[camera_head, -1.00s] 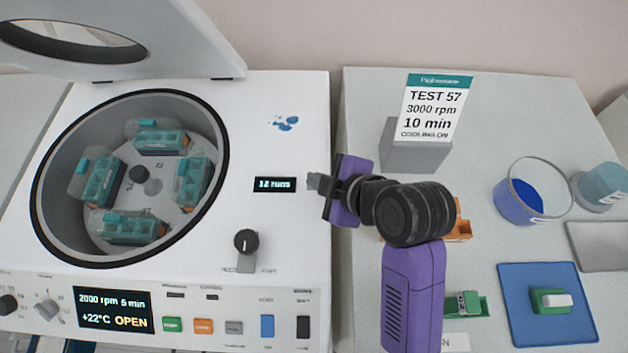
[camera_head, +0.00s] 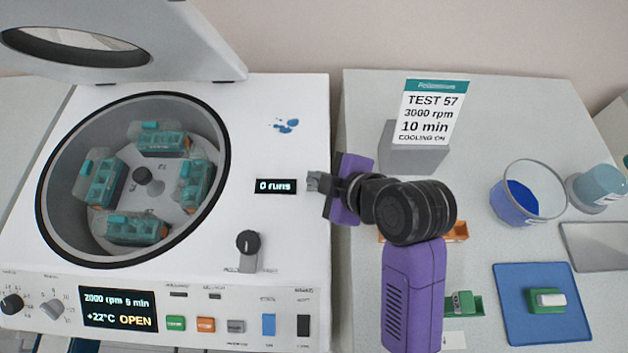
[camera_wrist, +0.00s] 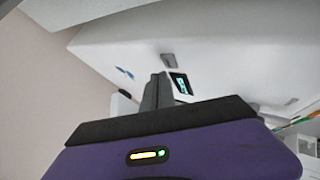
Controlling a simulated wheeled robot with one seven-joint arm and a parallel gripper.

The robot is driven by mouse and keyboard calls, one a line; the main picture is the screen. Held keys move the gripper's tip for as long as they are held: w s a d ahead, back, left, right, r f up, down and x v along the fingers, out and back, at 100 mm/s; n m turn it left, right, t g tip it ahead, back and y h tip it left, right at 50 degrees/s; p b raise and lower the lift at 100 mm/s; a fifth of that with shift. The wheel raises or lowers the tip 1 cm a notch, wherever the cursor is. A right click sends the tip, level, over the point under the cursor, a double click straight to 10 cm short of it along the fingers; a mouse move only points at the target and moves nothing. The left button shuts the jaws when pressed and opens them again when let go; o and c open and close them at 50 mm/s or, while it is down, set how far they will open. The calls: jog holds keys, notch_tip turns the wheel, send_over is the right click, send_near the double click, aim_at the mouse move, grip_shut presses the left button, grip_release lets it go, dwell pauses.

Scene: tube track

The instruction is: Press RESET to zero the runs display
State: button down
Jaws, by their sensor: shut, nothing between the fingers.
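The runs display (camera_head: 276,186) on the centrifuge's white top reads "0 runs". It also shows, tilted and small, in the wrist view (camera_wrist: 181,84). My gripper (camera_head: 313,181) is shut and empty, just right of the display near the right edge of the centrifuge top. In the wrist view its closed fingers (camera_wrist: 157,92) point toward the top surface beside the display. A RESET label is not readable in either view. Whether the fingertips touch anything cannot be told.
The centrifuge lid (camera_head: 120,40) stands open above the bowl with its loaded rotor (camera_head: 143,176). A black knob (camera_head: 248,242) and a front panel screen (camera_head: 118,309) reading "OPEN" sit nearby. On the right bench are a sign (camera_head: 430,112), a blue beaker (camera_head: 520,200) and a blue mat (camera_head: 510,310).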

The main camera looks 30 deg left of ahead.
notch_tip(320, 180, up, 5)
jog(key=p, duration=0.4)
jog(key=shift+r, duration=0.1)
dwell(1.0)
